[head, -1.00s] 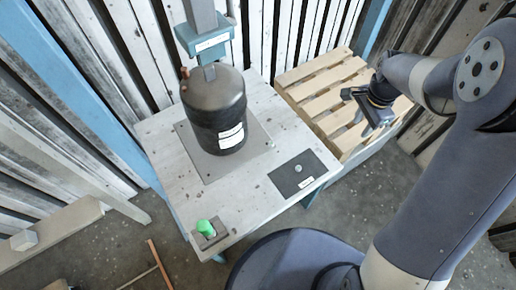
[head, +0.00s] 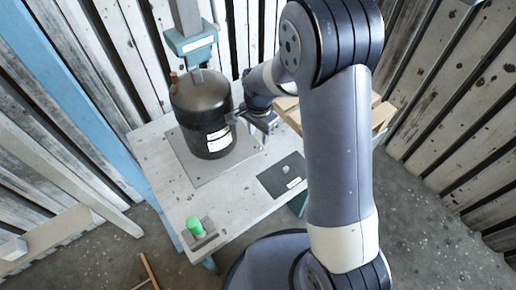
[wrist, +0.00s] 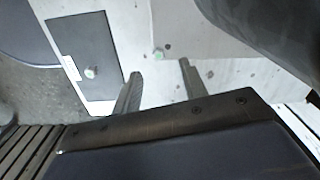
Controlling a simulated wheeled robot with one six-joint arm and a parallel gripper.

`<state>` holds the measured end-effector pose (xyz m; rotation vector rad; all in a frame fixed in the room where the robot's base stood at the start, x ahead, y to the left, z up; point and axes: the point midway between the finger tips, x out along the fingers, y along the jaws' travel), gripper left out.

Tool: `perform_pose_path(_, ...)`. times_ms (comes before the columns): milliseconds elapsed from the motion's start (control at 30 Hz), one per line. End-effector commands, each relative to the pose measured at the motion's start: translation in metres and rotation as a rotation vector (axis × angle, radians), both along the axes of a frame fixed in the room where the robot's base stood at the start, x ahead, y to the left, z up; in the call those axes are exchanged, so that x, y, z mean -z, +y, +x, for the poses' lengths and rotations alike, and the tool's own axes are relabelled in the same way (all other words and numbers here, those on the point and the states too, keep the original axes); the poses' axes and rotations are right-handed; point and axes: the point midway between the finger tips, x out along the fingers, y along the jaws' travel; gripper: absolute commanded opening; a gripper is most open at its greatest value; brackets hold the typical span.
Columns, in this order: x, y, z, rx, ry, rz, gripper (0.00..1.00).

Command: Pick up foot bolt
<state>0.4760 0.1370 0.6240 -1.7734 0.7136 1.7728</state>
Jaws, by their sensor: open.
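A small pale round-headed piece that looks like a bolt (head: 285,169) sits on a dark labelled mat (head: 268,184). It also shows in the wrist view (wrist: 91,72), left of my fingers. A tiny pale green piece (wrist: 158,55) shows in the wrist view at the edge of the grey base plate (wrist: 205,35), between and beyond my fingertips. I cannot tell which of these is the foot bolt. My gripper (head: 262,130) is open and empty above the table, right of the dark tank (head: 207,120). In the wrist view its two fingers (wrist: 160,68) are apart.
The tank stands close to my gripper on the base plate. A green knob (head: 194,225) stands in a grey block at the table's front-left corner. A wooden pallet (head: 380,112) lies behind my arm. The table's (head: 225,205) front middle is clear.

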Motion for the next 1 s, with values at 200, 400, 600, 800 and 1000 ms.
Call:
perform_pose_path(200,0.028,0.0,-0.003,-0.001,0.004,-0.001,0.41)
perform_pose_path(400,0.051,0.0,-0.003,0.0,0.002,-0.001,0.41)
perform_pose_path(600,0.05,0.0,-0.003,0.0,0.0,0.0,0.41)
perform_pose_path(800,0.05,0.0,-0.003,0.0,0.0,0.0,0.25)
perform_pose_path(1000,0.05,0.0,-0.003,0.0,0.0,0.0,0.08)
